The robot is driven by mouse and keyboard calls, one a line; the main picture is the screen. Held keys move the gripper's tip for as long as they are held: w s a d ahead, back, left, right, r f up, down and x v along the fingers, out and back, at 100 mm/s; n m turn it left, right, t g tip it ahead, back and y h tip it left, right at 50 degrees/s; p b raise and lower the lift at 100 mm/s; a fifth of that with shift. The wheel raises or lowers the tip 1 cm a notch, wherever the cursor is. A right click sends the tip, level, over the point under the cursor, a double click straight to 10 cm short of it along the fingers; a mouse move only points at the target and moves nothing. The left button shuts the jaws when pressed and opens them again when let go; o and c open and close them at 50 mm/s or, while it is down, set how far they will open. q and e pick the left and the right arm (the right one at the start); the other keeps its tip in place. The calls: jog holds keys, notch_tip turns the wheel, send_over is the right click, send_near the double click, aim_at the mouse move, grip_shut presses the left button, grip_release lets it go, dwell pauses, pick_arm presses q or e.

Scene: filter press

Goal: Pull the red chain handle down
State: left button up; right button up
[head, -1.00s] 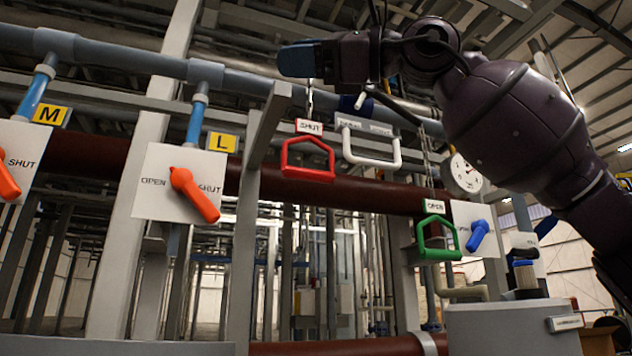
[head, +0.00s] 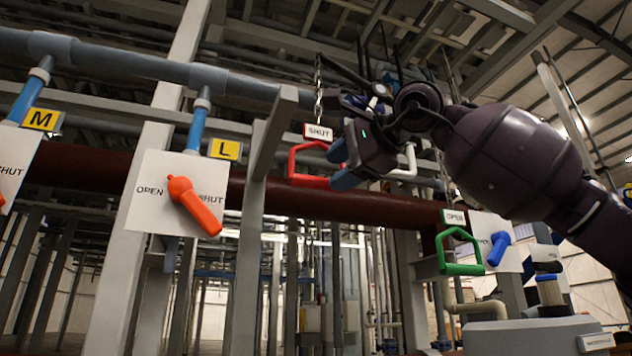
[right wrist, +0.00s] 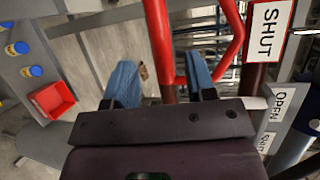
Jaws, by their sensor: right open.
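The red chain handle (head: 308,178) hangs from a chain under a white sign reading SHUT (head: 318,132). My right gripper (head: 341,165) is at the handle's right side, its blue fingers open and partly covering that side. In the right wrist view, a red bar of the handle (right wrist: 160,45) shows between the two open fingers (right wrist: 160,82), and another red bar runs up right past the right finger. The jaws are not shut on it, and I cannot tell whether a finger touches it. My left gripper is not in view.
A white handle (head: 411,160) is mostly hidden behind my right gripper. A green handle (head: 460,262) hangs lower right, near a blue lever (head: 498,248). An orange lever (head: 193,205) is on a white plate at left. A grey beam (head: 270,135) stands left of the red handle.

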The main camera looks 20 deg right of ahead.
aim_at(322, 180)
jog(key=shift+p+x, duration=0.5)
jog(key=shift+x, duration=2.65)
jog(key=shift+c, duration=0.2)
grip_shut()
